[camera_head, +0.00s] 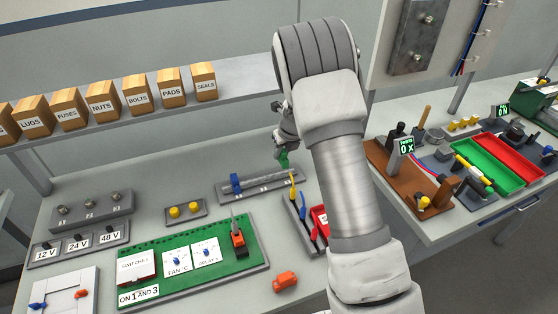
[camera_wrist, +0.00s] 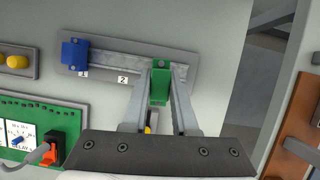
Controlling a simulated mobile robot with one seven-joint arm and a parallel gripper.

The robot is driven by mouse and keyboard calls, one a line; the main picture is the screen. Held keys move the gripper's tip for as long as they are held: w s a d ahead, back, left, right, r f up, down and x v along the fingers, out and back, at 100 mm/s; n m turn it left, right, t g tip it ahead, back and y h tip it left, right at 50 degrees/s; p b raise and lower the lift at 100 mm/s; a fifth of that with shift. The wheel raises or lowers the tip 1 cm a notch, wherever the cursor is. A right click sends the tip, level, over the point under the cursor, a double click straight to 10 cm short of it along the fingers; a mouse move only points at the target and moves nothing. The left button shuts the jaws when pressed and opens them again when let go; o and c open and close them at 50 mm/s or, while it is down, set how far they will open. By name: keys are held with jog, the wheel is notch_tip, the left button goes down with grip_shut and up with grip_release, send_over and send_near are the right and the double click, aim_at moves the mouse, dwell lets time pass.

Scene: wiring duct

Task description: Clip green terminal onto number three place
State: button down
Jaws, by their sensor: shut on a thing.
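The grey rail strip (camera_head: 262,186) lies on the bench, and its rail also shows in the wrist view (camera_wrist: 112,59). A blue terminal (camera_wrist: 74,54) sits at its left end by label 1; it shows in the head view (camera_head: 235,183) too. Label 2 (camera_wrist: 122,79) is readable; no label 3 can be made out. My gripper (camera_wrist: 159,72) is shut on the green terminal (camera_wrist: 159,88), held upright between the fingers. In the wrist view the terminal overlaps the rail right of label 2. In the head view the green terminal (camera_head: 284,158) appears above the strip, apart from it.
A green board (camera_head: 190,262) with switches lies front left. A tray with coloured-handled tools (camera_head: 300,215) stands close right of the strip, partly behind my arm. Yellow buttons (camera_head: 185,210) sit left. An orange block (camera_head: 285,281) lies in front. Boxes line the shelf (camera_head: 225,75) behind.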

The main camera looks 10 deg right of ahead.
jog(key=shift+w+d+f+m, duration=0.1)
jog(key=shift+w+d+m, duration=0.2)
jog(key=shift+w, duration=0.2)
jog(key=shift+w+d+m, duration=0.2)
jog(key=shift+w+d, duration=0.05)
jog(key=shift+w, duration=0.2)
jog(key=shift+p, duration=0.3)
jog(key=shift+f+b, duration=1.9)
jog(key=shift+f, duration=1)
jog(key=shift+p, duration=0.65)
jog(key=shift+f+b, duration=0.6)
jog(key=shift+f, duration=0.35)
jog(key=c, duration=0.6)
grip_release()
